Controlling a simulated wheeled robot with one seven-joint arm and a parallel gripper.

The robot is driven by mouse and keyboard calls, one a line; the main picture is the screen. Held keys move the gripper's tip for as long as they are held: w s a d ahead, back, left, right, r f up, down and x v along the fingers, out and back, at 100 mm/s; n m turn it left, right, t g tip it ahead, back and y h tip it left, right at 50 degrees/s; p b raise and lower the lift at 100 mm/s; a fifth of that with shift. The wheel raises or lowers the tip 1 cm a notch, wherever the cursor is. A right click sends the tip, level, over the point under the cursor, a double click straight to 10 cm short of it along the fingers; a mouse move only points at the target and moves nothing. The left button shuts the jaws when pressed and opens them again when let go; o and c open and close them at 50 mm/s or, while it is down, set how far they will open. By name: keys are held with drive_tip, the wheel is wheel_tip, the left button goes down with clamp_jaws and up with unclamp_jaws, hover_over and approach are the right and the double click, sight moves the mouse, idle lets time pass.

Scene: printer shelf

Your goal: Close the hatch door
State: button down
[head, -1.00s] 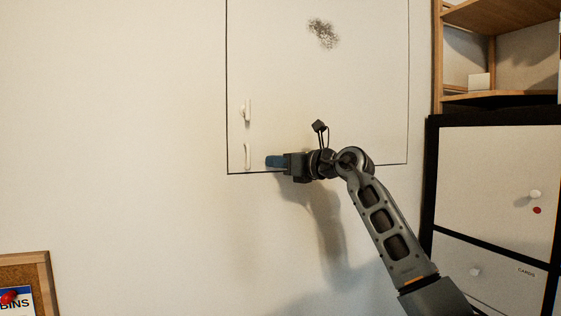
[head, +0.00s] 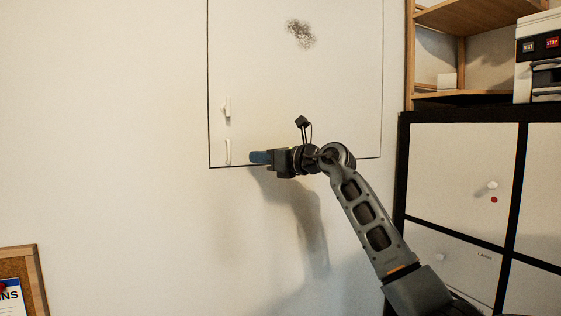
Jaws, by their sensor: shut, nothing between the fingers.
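The hatch door (head: 300,90) is a white panel in the white wall, outlined by a thin dark line, with a grey speckled smudge near its top. It looks flush with the wall. A small white latch (head: 227,108) and a white handle (head: 228,151) sit near its lower left edge. My gripper (head: 256,157) has blue fingertips, is shut and empty, and points left. It is in front of the door's lower part, just right of the handle and apart from it in the picture. I cannot tell whether it touches the door.
A black-framed cabinet (head: 402,170) with white doors stands at the right. Above it are a wooden shelf (head: 411,60) and a device with NEXT and STOP buttons (head: 540,50). A corkboard (head: 30,270) hangs at lower left. The wall left of the hatch is clear.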

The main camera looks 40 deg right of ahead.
drive_tip(key=s+a+b, duration=0.2)
drive_tip(key=s, duration=0.8)
drive_tip(key=shift+a, duration=0.3)
